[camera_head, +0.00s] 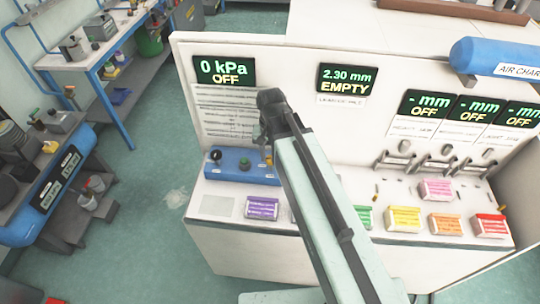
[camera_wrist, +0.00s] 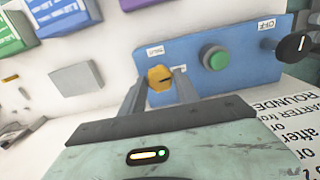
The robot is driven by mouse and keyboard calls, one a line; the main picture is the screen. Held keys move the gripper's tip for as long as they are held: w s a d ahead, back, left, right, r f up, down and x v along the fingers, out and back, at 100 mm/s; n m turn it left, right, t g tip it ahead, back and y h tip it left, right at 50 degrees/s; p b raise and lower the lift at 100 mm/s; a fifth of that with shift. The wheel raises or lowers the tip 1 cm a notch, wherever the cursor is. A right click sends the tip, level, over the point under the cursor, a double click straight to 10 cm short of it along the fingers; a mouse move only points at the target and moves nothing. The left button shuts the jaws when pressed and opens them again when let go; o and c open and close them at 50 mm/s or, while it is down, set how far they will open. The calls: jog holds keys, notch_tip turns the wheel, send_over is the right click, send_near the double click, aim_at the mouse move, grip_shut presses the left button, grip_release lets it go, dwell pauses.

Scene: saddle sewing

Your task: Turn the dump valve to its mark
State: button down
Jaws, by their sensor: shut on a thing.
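The dump valve is a yellow knob (camera_wrist: 160,78) with a dark mark line on a blue panel (camera_wrist: 232,58). A small white label that seems to read HOLD is above it in the wrist view, and another label beside it is partly hidden by a finger. My gripper (camera_wrist: 160,84) is shut on the knob, one finger on each side. In the head view my arm covers most of the gripper, and the blue panel (camera_head: 230,165) shows to its left. Which label the knob's line points at is hard to tell.
A green button (camera_wrist: 214,58) and a black lever (camera_wrist: 294,46) by an OFF label share the panel. A display (camera_head: 224,70) above it reads 0 kPa OFF.

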dwell(0.3)
jog(key=c, duration=0.9)
grip_release()
notch_tip(320, 180, up, 8)
jog(key=p, duration=0.8)
jog(key=shift+f, duration=0.1)
jog(key=shift+f, duration=0.1)
